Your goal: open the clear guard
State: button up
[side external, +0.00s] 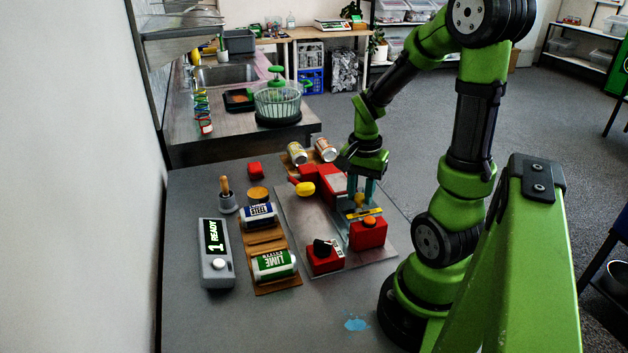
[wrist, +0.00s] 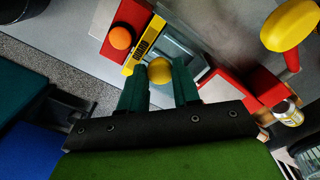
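The clear guard (wrist: 174,42) is a see-through panel beside a yellow strip with black marks (wrist: 143,43), and it looks closed. In the side external view the guard (side external: 347,211) is partly hidden by my fingers. A round yellow knob (wrist: 160,71) sits at the guard. My gripper (wrist: 159,82) has its two teal fingers on either side of the knob, and the knob fills the gap between them. In the side external view my gripper (side external: 361,196) points down over the guard, with the knob (side external: 360,200) between the fingertips.
A red box with an orange button (side external: 368,233) stands just in front of the guard. A red fixture with a yellow handle (side external: 305,188) is close behind. Cans lie in wooden holders (side external: 265,239) further left.

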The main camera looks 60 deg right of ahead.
grip_shut()
jog(key=w+d, duration=0.8)
jog(key=shift+r, duration=0.1)
jog(key=o, duration=0.7)
grip_release()
jog(key=shift+s+a, duration=0.1)
jog(key=shift+c, duration=0.2)
notch_tip(320, 180, up, 17)
